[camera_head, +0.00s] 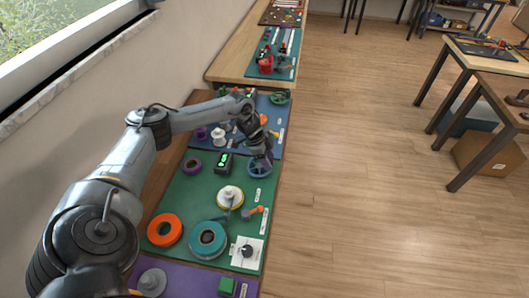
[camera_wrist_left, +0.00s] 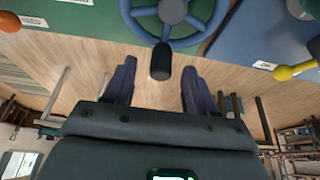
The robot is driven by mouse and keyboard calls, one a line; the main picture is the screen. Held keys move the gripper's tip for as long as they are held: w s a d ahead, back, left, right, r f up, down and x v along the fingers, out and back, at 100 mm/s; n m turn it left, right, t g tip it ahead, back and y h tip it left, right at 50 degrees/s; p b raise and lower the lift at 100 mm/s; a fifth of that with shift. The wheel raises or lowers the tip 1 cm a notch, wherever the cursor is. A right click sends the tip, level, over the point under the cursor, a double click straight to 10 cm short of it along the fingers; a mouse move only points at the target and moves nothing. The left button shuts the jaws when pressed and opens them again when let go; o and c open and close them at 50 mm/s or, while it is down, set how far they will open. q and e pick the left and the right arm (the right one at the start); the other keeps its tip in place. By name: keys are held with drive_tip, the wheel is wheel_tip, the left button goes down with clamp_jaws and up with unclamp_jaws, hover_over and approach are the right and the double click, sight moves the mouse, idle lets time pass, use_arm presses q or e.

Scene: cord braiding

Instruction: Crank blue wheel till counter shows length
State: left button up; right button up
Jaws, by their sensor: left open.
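The blue wheel (camera_head: 259,169) sits at the right edge of the green mat (camera_head: 180,197), partly covered by my left gripper (camera_head: 265,158). In the left wrist view, the blue wheel (camera_wrist_left: 168,40) shows its rim, spokes and grey hub, with a dark handle (camera_wrist_left: 161,62) standing out from the rim. My left gripper (camera_wrist_left: 158,70) is open, one finger on each side of the handle in that picture, with gaps visible. A small black counter (camera_head: 223,163) with green digits stands left of the wheel; its digits are too small to read. My right gripper is not in view.
The green mat also holds a white-and-yellow spool (camera_head: 229,196), an orange ring (camera_head: 164,230), a teal spool (camera_head: 207,240) and a white dial plate (camera_head: 247,250). A blue mat with several parts lies behind. Open wooden floor (camera_head: 350,190) is to the right.

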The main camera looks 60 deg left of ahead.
use_arm(q)
drive_tip(key=shift+x, duration=1.05)
clamp_jaws()
